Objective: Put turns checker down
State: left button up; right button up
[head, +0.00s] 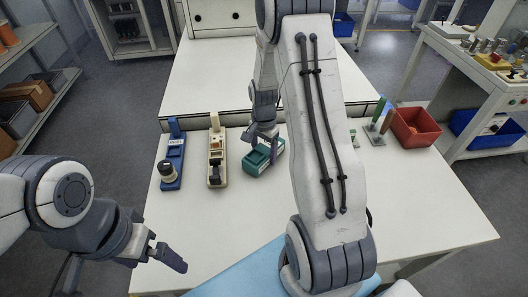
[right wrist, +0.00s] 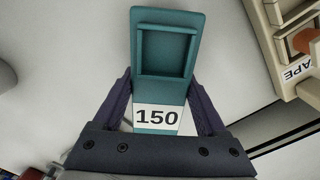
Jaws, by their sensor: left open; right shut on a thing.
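The turns checker appears to be the teal device (head: 257,162) marked 150, with a square recess at one end. My right gripper (head: 263,133) is shut on it over the table's far middle part. In the right wrist view the checker (right wrist: 165,90) sits between the two fingers (right wrist: 160,105), its 150 label facing the camera. I cannot tell whether its underside touches the table. My left gripper (head: 168,258) is open and empty over the table's near left corner.
On the white table (head: 420,215), a cream tape device (head: 217,165) and a blue device (head: 172,165) stand left of the checker. A green block (head: 379,120) and a red bin (head: 416,128) stand at the right. The front left of the table is clear.

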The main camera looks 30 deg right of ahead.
aim_at(264, 149)
jog(key=shift+f, duration=0.2)
jog(key=o, duration=1.6)
jog(key=shift+f, duration=0.1)
jog(key=shift+c, duration=0.2)
notch_tip(264, 149, up, 12)
jog(key=shift+r, duration=0.2)
